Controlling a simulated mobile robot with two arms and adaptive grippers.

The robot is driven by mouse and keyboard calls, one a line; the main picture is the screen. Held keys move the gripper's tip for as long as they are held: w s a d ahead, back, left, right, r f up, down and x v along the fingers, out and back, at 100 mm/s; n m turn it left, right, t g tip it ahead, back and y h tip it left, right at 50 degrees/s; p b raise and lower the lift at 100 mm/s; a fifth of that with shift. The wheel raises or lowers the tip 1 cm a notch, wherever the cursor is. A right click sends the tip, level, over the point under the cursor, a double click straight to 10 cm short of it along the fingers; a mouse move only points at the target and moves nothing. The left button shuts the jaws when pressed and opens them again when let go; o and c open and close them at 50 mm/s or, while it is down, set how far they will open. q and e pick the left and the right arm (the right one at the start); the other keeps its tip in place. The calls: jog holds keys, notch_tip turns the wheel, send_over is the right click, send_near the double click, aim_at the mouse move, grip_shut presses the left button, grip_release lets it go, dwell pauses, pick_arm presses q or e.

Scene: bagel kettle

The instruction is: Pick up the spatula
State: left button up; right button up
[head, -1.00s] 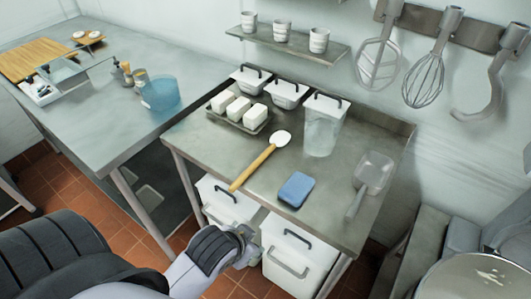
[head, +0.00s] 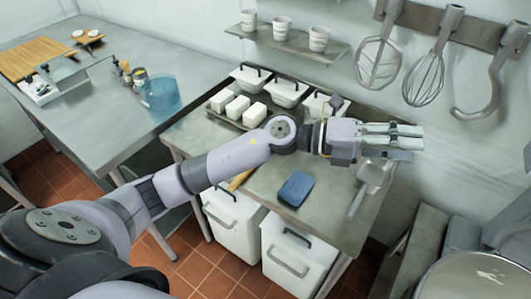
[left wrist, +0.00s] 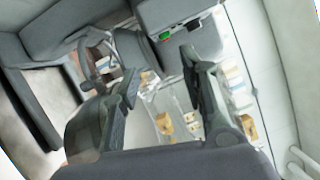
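The spatula has a wooden handle (head: 239,180) on the steel table. Only a short part of the handle shows below my left forearm; its white head and the rest are hidden behind the arm. My left arm stretches across the table from the left. My left gripper (head: 413,140) is above the table's right side, pointing right, well to the right of the spatula. In the left wrist view its two fingers (left wrist: 160,68) stand apart with nothing clear between them. I cannot make out the spatula in that view. My right gripper is not in view.
A blue sponge (head: 296,188) and a metal scoop (head: 373,178) lie on the table. A tray of white blocks (head: 238,107) and white bins (head: 285,92) stand at the back. A whisk (head: 430,80) and other tools hang on the wall. White containers (head: 298,262) stand underneath.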

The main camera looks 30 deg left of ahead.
pick_arm(q)
jog(key=w+a+f+m+g+y, duration=0.3)
jog(key=a+f+m+g+y, duration=0.15)
jog(key=a+f+y, duration=0.5)
jog(key=a+r+n+y, duration=0.25)
jog(key=a+y, duration=0.65)
jog(key=a, duration=1.5)
jog(key=shift+g, duration=0.35)
jog(key=f+p, duration=0.1)
jog(key=f, duration=0.3)
jog(key=f+p, duration=0.1)
jog(key=f, duration=0.2)
jog(key=f+p, duration=0.1)
jog(key=f, duration=0.3)
jog(key=shift+w+a+f+p, duration=0.1)
jog(key=shift+w+f+p, duration=0.2)
jog(key=shift+f, duration=0.6)
jog(key=shift+f+p, duration=0.25)
jog(key=shift+p, duration=0.2)
jog(key=f, duration=0.1)
jog(key=f+p, duration=0.1)
jog(key=f, duration=0.1)
jog(key=shift+s+f+p, duration=0.25)
jog(key=shift+f+p, duration=0.1)
jog(key=shift+p, duration=0.05)
jog(key=shift+f, duration=0.45)
grip_shut()
jog(key=shift+w, duration=0.1)
